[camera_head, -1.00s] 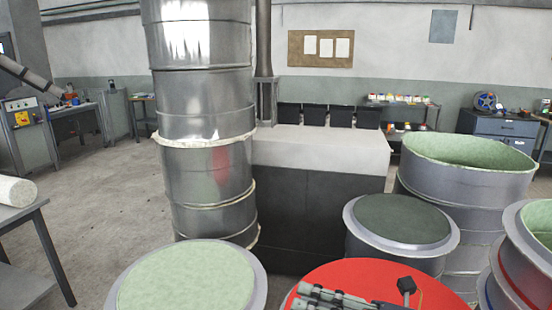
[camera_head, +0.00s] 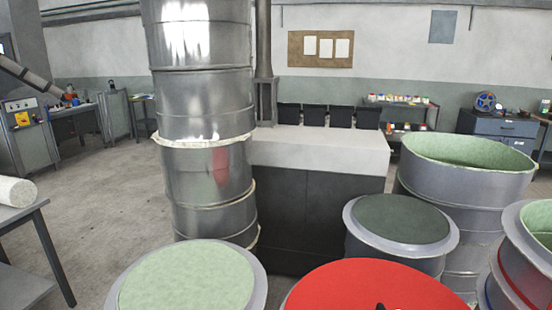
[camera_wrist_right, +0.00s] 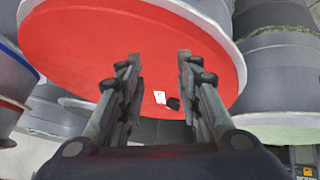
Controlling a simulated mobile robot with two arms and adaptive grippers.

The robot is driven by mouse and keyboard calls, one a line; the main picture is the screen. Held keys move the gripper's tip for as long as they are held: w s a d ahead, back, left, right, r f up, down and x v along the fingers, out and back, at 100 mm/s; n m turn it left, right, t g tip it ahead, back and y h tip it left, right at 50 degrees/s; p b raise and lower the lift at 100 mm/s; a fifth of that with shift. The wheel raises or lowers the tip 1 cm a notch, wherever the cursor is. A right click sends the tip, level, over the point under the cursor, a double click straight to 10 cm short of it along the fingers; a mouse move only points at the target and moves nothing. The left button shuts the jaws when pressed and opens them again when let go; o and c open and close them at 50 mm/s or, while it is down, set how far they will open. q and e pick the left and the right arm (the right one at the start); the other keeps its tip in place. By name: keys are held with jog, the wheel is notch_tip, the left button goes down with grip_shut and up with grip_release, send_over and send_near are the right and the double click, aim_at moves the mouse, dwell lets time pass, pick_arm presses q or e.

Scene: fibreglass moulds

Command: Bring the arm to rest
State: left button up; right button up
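My right gripper (camera_wrist_right: 155,65) shows in the right wrist view with its two dark fingers spread apart. Nothing is between the fingertips. Beyond them is a round red mould top (camera_wrist_right: 75,40); contact cannot be told. The same red top (camera_head: 365,283) is at the bottom of the head view. A small dark tip (camera_head: 380,306) shows at the lower edge there; it may be part of my right arm. A small white patch (camera_wrist_right: 160,98) and a dark piece (camera_wrist_right: 173,103) show between the fingers, low on the red surface. My left gripper is out of view.
Pale green-topped (camera_head: 190,280) and dark-topped (camera_head: 400,218) moulds flank the red one. A large open mould (camera_head: 465,175) stands at right. A tall metal cylinder (camera_head: 208,130) rises left of a grey block (camera_head: 320,150). A table (camera_head: 18,212) stands far left, with open floor beyond.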

jog(key=s+a+f+g+y, duration=0.1)
jog(key=s+a+f+g, duration=0.25)
jog(key=s+f, duration=0.4)
jog(key=s+f+g+b, duration=0.1)
jog(key=s+f+b, duration=0.1)
jog(key=f, duration=1.3)
jog(key=s+f+g+b, duration=0.1)
jog(key=s+f+b, duration=0.1)
jog(key=f, duration=1.3)
jog(key=s+d+f+b, duration=0.1)
jog(key=s+f, duration=0.6)
jog(key=f, duration=0.1)
jog(key=s+d+f+b, duration=0.2)
jog(key=s+f, duration=0.5)
jog(key=s, duration=0.1)
jog(key=shift+s+d+f+g, duration=0.25)
jog(key=shift+s+f+g, duration=0.05)
jog(key=shift+f+g, duration=0.1)
